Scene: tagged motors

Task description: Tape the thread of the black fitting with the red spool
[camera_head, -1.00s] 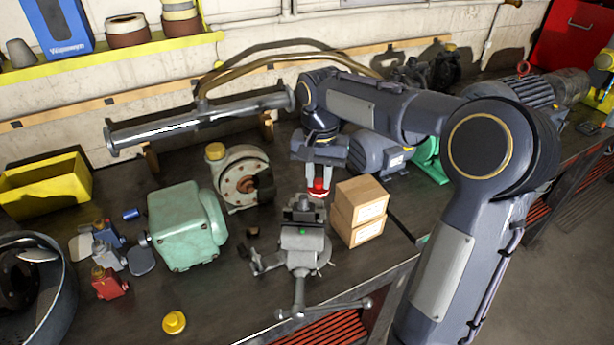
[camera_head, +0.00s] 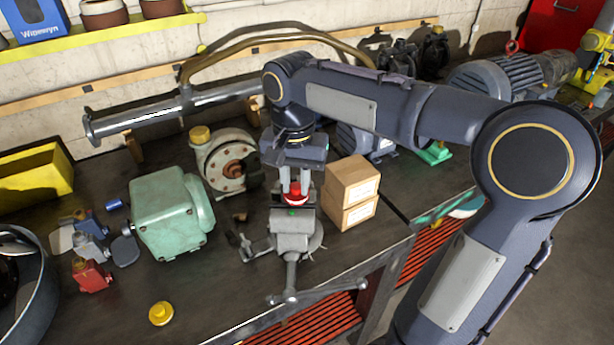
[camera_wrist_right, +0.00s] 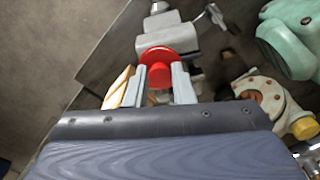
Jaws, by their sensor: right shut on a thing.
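My right gripper (camera_head: 295,185) points down over the grey bench vise (camera_head: 292,238) and is shut on the red spool (camera_head: 295,197). In the right wrist view the red spool (camera_wrist_right: 157,58) sits between the two fingers (camera_wrist_right: 159,80), with the vise (camera_wrist_right: 166,30) just beyond it. The spool is at the vise's jaws; I cannot tell whether it touches anything there. The black fitting cannot be made out; the spool and gripper cover the jaw area. My left gripper is not in view.
Two stacked cardboard boxes (camera_head: 352,192) stand close right of the vise. A green gearbox (camera_head: 170,215) and a cream pump (camera_head: 222,160) stand to the left. A yellow knob (camera_head: 161,313) lies near the front edge.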

